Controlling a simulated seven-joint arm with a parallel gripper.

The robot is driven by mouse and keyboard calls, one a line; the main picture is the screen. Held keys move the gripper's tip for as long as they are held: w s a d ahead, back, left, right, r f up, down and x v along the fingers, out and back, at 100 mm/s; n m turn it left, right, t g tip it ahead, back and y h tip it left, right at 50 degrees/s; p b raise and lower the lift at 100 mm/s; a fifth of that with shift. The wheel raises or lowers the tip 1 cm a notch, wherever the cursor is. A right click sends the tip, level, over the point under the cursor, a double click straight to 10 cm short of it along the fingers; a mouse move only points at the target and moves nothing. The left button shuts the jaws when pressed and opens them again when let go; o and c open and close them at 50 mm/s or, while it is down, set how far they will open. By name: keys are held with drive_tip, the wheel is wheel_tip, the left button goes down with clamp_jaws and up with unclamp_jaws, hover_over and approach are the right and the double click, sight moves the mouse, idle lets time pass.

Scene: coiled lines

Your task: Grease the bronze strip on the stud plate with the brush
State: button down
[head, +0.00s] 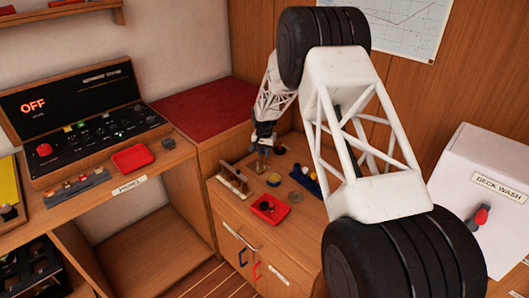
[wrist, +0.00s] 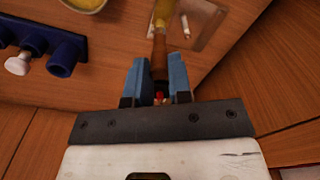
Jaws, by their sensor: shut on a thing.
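My gripper (wrist: 157,64) is shut on the brush (wrist: 160,45) in the wrist view, with the brown handle between its two blue fingers. The brush's pale yellow end points to the top edge, where it is cut off. To its right lies a greyish plate (wrist: 207,14) with a small white upright piece; it may be the stud plate. I cannot make out a bronze strip. In the head view my gripper (head: 263,148) is small and low over the back of the wooden counter, and the brush is hard to tell there.
In the wrist view a bowl with yellow contents (wrist: 85,3) and a blue holder (wrist: 40,42) are at left. In the head view a red tray (head: 270,208), a wooden rack (head: 235,180) and a dark disc (head: 274,180) stand on the counter. A control desk (head: 95,130) is at left.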

drive_tip(key=shift+s+a, duration=0.1)
drive_tip(key=shift+s+a, duration=0.3)
drive_tip(key=shift+s+a, duration=0.15)
drive_tip(key=shift+a, duration=0.05)
idle(0.4)
drive_tip(key=shift+s+a, duration=0.3)
drive_tip(key=shift+s, duration=0.05)
drive_tip(key=shift+s+a, duration=0.1)
drive_tip(key=shift+a, duration=0.05)
idle(0.4)
drive_tip(key=shift+s+a, duration=0.25)
drive_tip(key=shift+s+f, duration=0.1)
idle(0.3)
drive_tip(key=shift+d, duration=0.1)
drive_tip(key=shift+w+d, duration=0.35)
drive_tip(key=shift+w, duration=0.15)
